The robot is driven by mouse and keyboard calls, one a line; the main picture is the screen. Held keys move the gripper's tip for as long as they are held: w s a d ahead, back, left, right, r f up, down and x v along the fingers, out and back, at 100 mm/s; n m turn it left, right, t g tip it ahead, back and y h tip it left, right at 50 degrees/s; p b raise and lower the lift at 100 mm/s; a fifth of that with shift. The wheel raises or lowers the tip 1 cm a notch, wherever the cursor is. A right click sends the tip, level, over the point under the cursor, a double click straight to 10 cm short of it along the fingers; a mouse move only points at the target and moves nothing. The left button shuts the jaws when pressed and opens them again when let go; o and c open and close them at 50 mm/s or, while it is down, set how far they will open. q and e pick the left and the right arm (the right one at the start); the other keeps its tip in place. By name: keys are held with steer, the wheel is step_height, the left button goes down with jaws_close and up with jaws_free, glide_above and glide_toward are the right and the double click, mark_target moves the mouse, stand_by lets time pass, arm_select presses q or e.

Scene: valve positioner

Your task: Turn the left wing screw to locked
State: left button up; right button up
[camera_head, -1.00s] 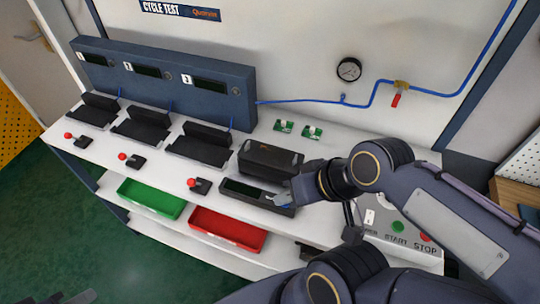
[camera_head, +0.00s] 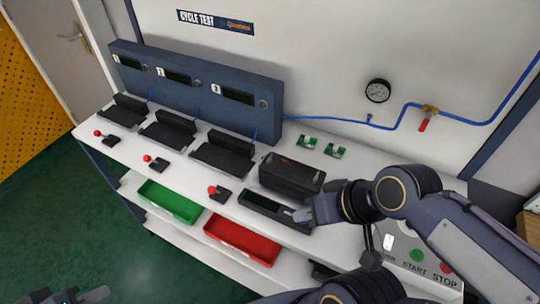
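A black box-shaped unit (camera_head: 291,174), which looks like the valve positioner, stands on the white bench. A low black tray-like part (camera_head: 262,203) with a dark green inset lies in front of it. I cannot make out the left wing screw; it is too small or hidden. My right gripper (camera_head: 300,215) is at the right end of the low black part, very close to or touching it. Its fingers are too small to tell open from shut. My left gripper (camera_head: 88,297) shows only partly at the bottom left edge, over the floor and away from the bench.
Three black fixtures (camera_head: 222,153) stand before a blue console (camera_head: 195,88), with red-knobbed levers (camera_head: 219,193) in front. Green (camera_head: 170,201) and red (camera_head: 241,241) bins sit below. Two small green boards (camera_head: 307,142) lie behind the unit. A START/STOP panel (camera_head: 417,258) is at right.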

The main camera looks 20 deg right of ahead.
steer(key=shift+r, duration=0.1)
steer(key=r+n+g+h+p, duration=0.1)
steer(key=n+g+h+p, duration=0.45)
steer(key=n, duration=2.15)
glide_above(270, 157)
steer(key=p, duration=0.1)
steer(key=shift+s+r+y, duration=0.1)
steer(key=shift+r+y, duration=0.05)
steer(key=shift+y, duration=0.7)
steer(key=shift+f, duration=0.2)
steer(key=shift+w+f, duration=0.2)
steer(key=shift+f, duration=0.2)
step_height(270, 157, down, 7)
steer(key=shift+r+p, duration=0.1)
steer(key=shift+p, duration=0.45)
